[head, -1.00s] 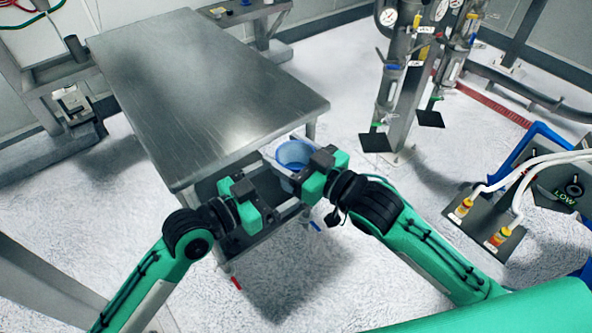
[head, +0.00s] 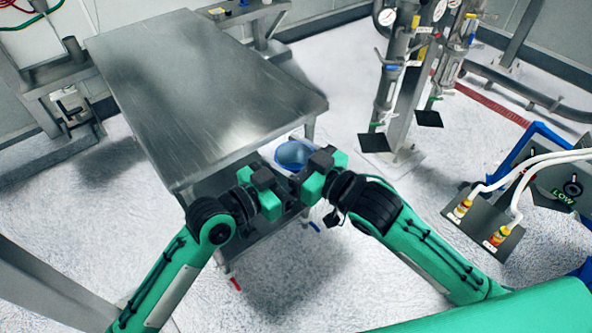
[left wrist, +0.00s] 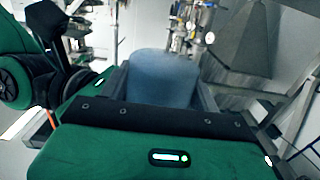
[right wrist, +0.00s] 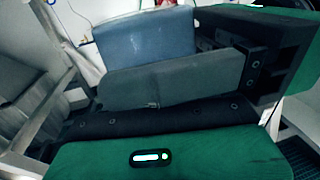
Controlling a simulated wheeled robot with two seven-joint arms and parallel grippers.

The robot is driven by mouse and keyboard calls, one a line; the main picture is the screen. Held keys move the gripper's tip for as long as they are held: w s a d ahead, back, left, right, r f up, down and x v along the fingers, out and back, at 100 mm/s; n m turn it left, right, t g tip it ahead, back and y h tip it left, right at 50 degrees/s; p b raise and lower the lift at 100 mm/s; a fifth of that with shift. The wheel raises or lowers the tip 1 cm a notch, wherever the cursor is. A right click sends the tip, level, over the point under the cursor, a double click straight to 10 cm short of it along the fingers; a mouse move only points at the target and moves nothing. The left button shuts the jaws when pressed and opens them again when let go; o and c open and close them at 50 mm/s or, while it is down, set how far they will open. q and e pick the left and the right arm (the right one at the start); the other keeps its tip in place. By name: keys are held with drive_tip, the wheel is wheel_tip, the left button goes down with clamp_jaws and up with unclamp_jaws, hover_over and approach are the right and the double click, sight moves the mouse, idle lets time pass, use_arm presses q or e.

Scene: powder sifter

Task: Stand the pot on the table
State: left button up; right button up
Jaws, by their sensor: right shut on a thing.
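The pot is a translucent blue vessel (head: 293,154) held in the air just off the near right corner of the steel table (head: 205,85). My right gripper (head: 304,172) is shut on its near side. In the right wrist view the pot (right wrist: 147,45) rises behind one grey finger. My left gripper (head: 276,190) is close beside the right one, to its left. In the left wrist view the pot (left wrist: 162,78) shows between or just beyond its spread fingers; I cannot tell whether they touch it. The pot's lower part is hidden by the grippers.
The tabletop is bare. A lower shelf or frame (head: 215,185) shows under its near edge. Pipework with gauges (head: 405,75) stands to the right, and a panel with white hoses (head: 490,225) is at the far right.

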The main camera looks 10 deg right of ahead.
drive_tip(key=o, duration=1.2)
drive_tip(key=shift+a, duration=0.1)
drive_tip(key=shift+s, duration=0.15)
